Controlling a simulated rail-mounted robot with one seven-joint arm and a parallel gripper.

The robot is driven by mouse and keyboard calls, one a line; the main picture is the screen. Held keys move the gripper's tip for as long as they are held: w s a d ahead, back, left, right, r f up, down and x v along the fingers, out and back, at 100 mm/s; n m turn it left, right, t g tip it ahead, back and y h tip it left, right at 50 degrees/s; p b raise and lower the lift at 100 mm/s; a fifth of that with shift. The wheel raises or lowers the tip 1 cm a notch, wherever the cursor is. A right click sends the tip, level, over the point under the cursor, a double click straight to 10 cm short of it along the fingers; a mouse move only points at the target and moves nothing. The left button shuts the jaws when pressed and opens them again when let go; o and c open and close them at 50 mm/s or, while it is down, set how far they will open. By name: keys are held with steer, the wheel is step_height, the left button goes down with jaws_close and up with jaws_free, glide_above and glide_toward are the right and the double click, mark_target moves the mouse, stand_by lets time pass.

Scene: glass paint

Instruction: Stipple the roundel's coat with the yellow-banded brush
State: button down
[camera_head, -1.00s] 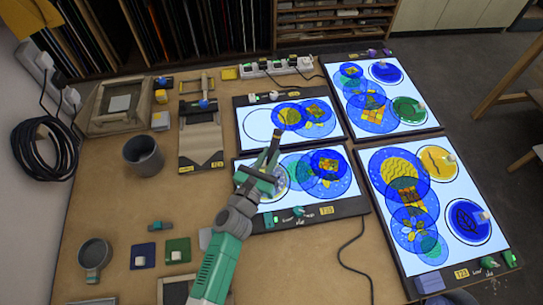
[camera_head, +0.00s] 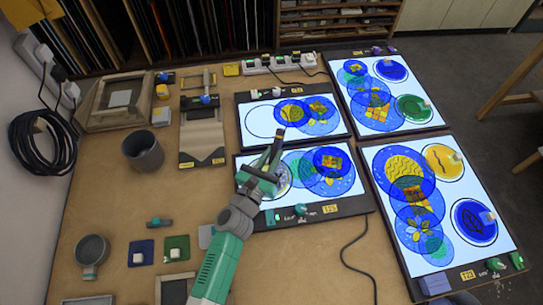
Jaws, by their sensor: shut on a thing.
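My gripper (camera_head: 266,168) is over the left part of the near-left light panel (camera_head: 245,165). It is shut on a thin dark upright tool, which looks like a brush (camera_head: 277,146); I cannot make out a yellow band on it. A pale roundel (camera_head: 283,186) lies on the lit panel just under and right of the gripper, partly hidden by it. I cannot tell whether the brush tip touches the roundel.
Overlapping blue and green glass discs (camera_head: 330,163) lie right of the gripper. Several other lit panels stand behind and right. A dark grey pot (camera_head: 143,152), a wooden frame (camera_head: 118,103) and small pads (camera_head: 177,248) are on the left. The brown tabletop between them is partly clear.

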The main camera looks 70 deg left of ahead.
steer(key=shift+f+b, duration=0.35)
steer(key=shift+b, duration=0.2)
stand_by(1.0)
steer(key=shift+r+p, duration=0.95)
steer(key=shift+r, duration=0.2)
steer(key=shift+r, duration=0.1)
step_height(320, 180, up, 4)
steer(key=p, duration=0.3)
steer(key=shift+p, duration=0.4)
steer(key=shift+d, duration=0.1)
